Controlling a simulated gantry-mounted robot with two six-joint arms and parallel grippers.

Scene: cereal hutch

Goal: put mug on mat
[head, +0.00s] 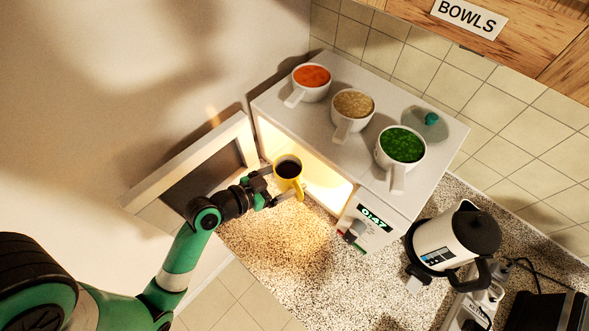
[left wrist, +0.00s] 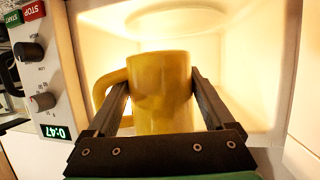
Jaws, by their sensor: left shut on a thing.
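A yellow mug (head: 288,169) of dark liquid is upright at the mouth of the lit microwave (head: 318,180). My left gripper (head: 279,187) is shut on the mug's sides. In the left wrist view the mug (left wrist: 163,95) stands between the two black fingers, its handle to the left. The microwave's bright inside and round plate (left wrist: 170,20) show beyond it. The mug's base is hidden by the gripper there. No mat can be made out in either view. My right gripper is not in view.
The microwave door (head: 190,165) stands open on the left, close to my left arm. Three white mugs of food and a glass lid (head: 432,119) sit on the microwave. A kettle (head: 450,240) and power strip (head: 475,308) are at right. Speckled counter (head: 310,270) in front is clear.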

